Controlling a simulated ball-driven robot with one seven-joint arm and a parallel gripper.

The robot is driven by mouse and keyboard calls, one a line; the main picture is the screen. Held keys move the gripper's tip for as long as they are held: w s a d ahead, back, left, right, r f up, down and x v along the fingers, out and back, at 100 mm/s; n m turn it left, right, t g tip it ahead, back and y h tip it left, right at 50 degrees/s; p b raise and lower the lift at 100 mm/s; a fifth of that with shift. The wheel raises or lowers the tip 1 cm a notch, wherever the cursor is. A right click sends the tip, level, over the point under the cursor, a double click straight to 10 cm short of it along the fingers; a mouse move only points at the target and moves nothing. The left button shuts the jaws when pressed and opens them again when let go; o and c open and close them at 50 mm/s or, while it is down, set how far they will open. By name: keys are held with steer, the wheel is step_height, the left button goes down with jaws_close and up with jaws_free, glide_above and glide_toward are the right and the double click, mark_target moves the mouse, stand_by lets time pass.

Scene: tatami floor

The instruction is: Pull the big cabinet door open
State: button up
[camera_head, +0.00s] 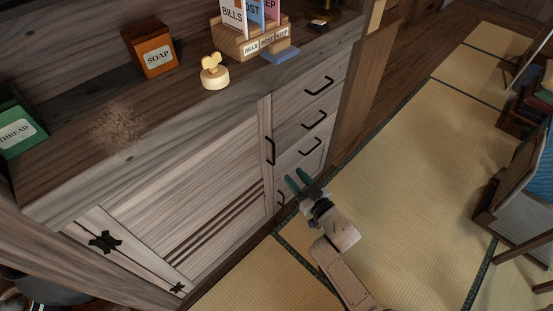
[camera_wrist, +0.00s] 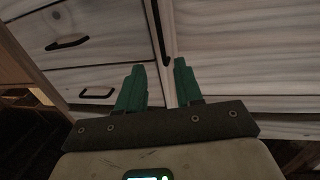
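The big cabinet door (camera_head: 205,195) is a pale wooden panel with dark slats and black hinges on its left, and it looks shut. Its black upright handle (camera_head: 269,149) is at the door's right edge. In the wrist view the handle (camera_wrist: 160,33) runs down from the top edge, ahead of the gap between my fingers, with the door (camera_wrist: 240,45) to its right. My gripper (camera_head: 296,177) has green fingers and is low and right of the handle in the head view. In the wrist view my gripper (camera_wrist: 159,66) is open, with nothing visible held.
Drawers with black pulls (camera_head: 312,116) are right of the door. On the cabinet top (camera_head: 180,108) stand a soap box (camera_head: 150,50), a thread box (camera_head: 18,128), a letter rack (camera_head: 240,45) and a yellowish knob-like object (camera_head: 214,72). Tatami (camera_head: 400,170) is clear at right, before a chair (camera_head: 510,200).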

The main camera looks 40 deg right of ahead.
steer(key=b+x, duration=0.1)
steer(key=x, duration=0.9)
steer(key=shift+w+b, duration=0.3)
steer(key=shift+w, duration=0.1)
steer(key=shift+r, duration=0.15)
jaws_close()
stand_by(0.9)
